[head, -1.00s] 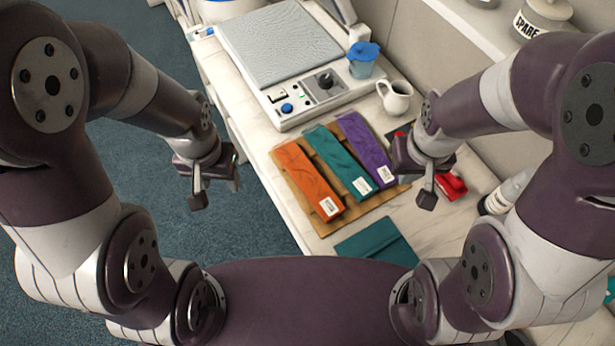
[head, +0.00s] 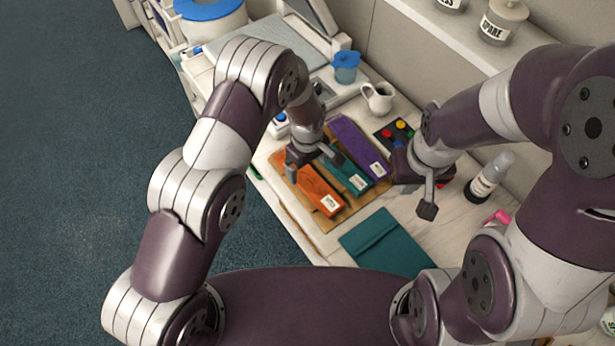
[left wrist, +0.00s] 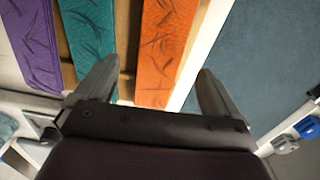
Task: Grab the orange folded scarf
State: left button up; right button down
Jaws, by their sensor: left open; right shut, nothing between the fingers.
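The orange folded scarf (head: 314,190) lies on a wooden board (head: 332,220), the leftmost of three folded scarves, with a white tag at its near end. My left gripper (head: 312,166) is over the scarf's far part, hiding some of it. In the left wrist view the orange scarf (left wrist: 163,60) runs between the open fingers of the left gripper (left wrist: 155,85), which look apart from it. A teal scarf (head: 345,172) and a purple scarf (head: 358,148) lie to its right. My right gripper (head: 427,195) is shut and empty, right of the board.
A teal folded cloth (head: 385,245) lies on the counter in front of the board. A white jug (head: 378,98), a blue-lidded cup (head: 346,67) and a dark-based bottle (head: 488,178) stand around. The counter's left edge is close to the board.

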aim_at(308, 179)
pick_arm(q)
jog(key=f, duration=0.1)
jog(key=f+p, duration=0.2)
jog(key=f, duration=0.1)
jog(key=shift+s, duration=0.3)
jog(key=shift+w+f, duration=0.15)
jog(key=shift+f, duration=0.35)
jog(key=shift+r, duration=0.1)
jog(key=c, duration=0.9)
jog(key=shift+c, duration=1.3)
